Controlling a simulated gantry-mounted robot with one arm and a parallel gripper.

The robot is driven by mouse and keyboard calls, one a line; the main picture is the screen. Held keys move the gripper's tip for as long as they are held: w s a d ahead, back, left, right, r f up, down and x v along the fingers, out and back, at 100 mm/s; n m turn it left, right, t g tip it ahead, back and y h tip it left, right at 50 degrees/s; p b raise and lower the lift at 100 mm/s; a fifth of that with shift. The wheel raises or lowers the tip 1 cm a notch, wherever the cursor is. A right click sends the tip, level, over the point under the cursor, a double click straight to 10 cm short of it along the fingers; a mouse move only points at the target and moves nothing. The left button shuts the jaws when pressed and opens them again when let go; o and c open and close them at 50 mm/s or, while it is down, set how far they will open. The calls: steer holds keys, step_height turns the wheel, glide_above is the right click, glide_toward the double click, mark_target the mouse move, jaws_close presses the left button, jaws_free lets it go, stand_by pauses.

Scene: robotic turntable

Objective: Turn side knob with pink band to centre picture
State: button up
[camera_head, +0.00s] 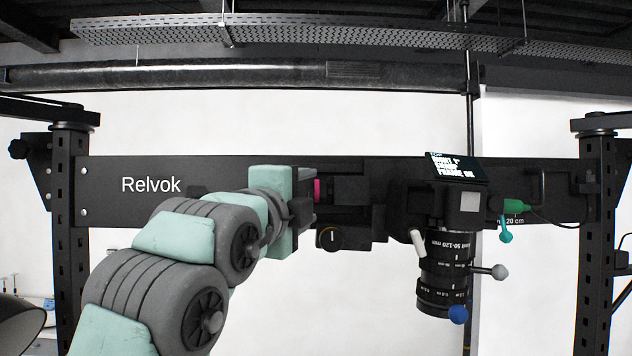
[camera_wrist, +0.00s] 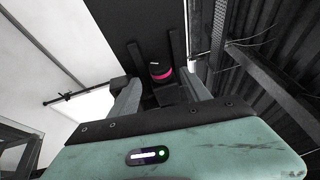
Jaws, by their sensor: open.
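The side knob with the pink band (camera_wrist: 161,74) shows in the wrist view as a dark round knob with a bright pink ring. In the head view a sliver of the pink band (camera_head: 317,190) shows just right of my gripper's teal body, which hides most of the knob. My gripper (camera_wrist: 158,84) is open, with one finger to either side of the knob in the wrist view. Neither finger visibly touches it, and I cannot tell how deep it sits between them. A camera (camera_head: 470,202) with a downward lens hangs at the right, with a small tilted screen (camera_head: 457,167) on top.
A black beam (camera_head: 120,207) marked "Relvok" spans two uprights. Another dark knob (camera_head: 329,238) sits below the pink one. White, grey, blue and teal (camera_head: 506,235) levers stick out around the lens (camera_head: 445,262). A cable runs at the right.

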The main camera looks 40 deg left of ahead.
mark_target(314, 192)
steer(key=shift+p+x, duration=0.65)
steer(key=shift+x, duration=1.7)
jaws_close()
